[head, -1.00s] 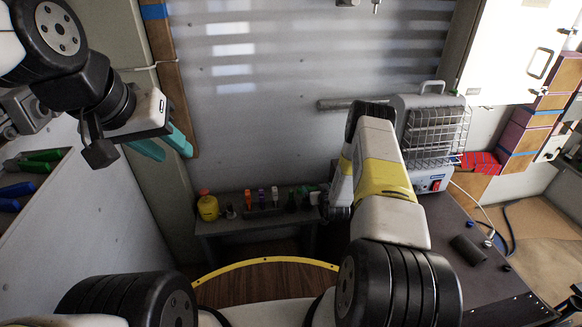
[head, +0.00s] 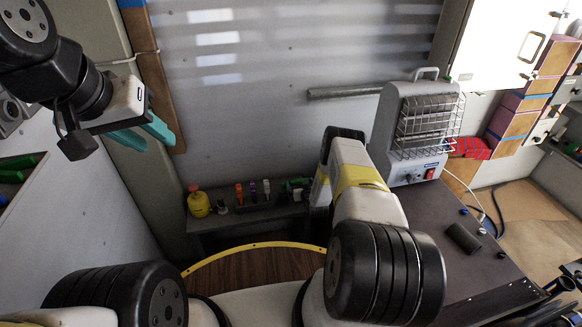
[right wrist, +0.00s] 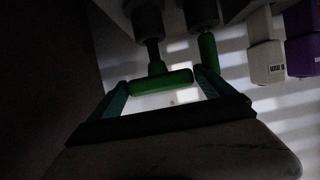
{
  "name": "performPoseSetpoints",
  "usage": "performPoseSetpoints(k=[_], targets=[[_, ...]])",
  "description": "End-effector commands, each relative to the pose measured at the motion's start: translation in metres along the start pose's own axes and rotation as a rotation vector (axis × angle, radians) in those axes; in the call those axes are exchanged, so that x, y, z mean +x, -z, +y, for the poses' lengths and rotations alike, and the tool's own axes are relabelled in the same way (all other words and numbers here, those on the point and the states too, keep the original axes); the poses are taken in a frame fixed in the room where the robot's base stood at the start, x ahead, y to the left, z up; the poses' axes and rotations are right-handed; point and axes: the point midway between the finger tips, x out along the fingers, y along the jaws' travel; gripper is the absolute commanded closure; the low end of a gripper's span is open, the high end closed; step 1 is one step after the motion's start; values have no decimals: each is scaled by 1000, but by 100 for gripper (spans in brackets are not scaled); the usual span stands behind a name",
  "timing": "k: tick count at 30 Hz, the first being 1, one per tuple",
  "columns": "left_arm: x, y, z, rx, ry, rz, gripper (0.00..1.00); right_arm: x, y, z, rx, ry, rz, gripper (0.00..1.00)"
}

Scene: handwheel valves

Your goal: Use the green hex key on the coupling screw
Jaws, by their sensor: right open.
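The green hex key's T-shaped handle (right wrist: 160,88) shows in the right wrist view, its dark shaft running up into a dark round holder. My right gripper (right wrist: 161,79) is open, with one teal finger on each side of the handle; contact cannot be made out. A second green handle (right wrist: 208,52) hangs just right of it. In the head view my right forearm hides most of the right gripper near the shelf. My left gripper (head: 142,132) is raised at the left, empty, its teal fingers apart. I cannot make out the coupling screw.
A low shelf (head: 240,220) carries a yellow bottle (head: 198,203) and several coloured tools. A heater (head: 420,125) with a wire guard stands on the dark bench (head: 425,225) at right, with a dark cylinder (head: 464,238) nearby. White and purple blocks border the right wrist view.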

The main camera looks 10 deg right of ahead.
Motion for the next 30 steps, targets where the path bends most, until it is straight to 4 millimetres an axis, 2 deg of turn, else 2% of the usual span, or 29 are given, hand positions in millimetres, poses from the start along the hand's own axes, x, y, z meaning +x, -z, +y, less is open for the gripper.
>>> performPoseSetpoints(k=[7,15,23,30], targets=[[0,0,0,0,0,0,64,1,0,0,0,0,-1,7],[0,0,0,0,0,0,64,1,0,0,0,0,-1,59],[0,0,0,0,0,0,64,1,2,0,0,0,1,60],[0,0,0,0,0,0,64,-6,22,0,0,-1,3,60]])
